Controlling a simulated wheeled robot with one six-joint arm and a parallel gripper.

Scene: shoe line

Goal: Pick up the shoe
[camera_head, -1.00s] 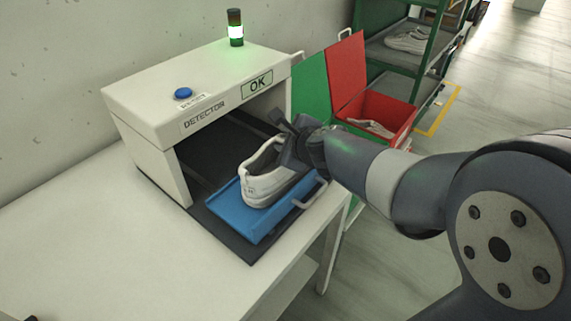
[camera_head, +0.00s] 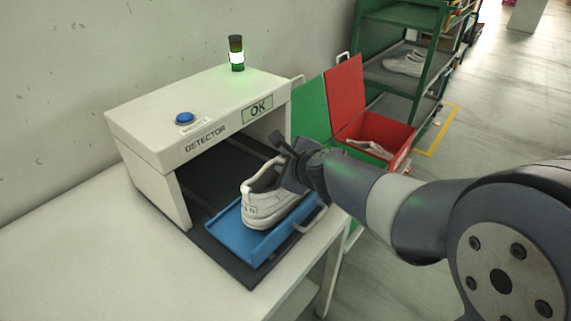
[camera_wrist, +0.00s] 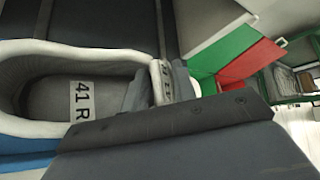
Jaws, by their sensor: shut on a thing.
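A white shoe (camera_head: 268,208) is at the blue tray (camera_head: 244,237) in front of the detector's opening. My gripper (camera_head: 290,165) is shut on the shoe's upper, on the side toward my arm. Whether the shoe is lifted off the tray is hard to tell; it looks level and very close to it. In the wrist view the shoe (camera_wrist: 20,55) fills the left side, with "41 R" on its insole. My gripper (camera_wrist: 155,88) shows there at the shoe's tongue area. The gripper hides the front of the shoe in the head view.
The white detector (camera_head: 190,115) reads "OK" and its signal lamp (camera_head: 236,55) glows green. A red bin (camera_head: 385,135) holding a pale shoe and a green panel (camera_head: 308,105) stand beyond it. A green rack (camera_head: 440,75) with shoes is behind. The table's (camera_head: 75,250) left part is clear.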

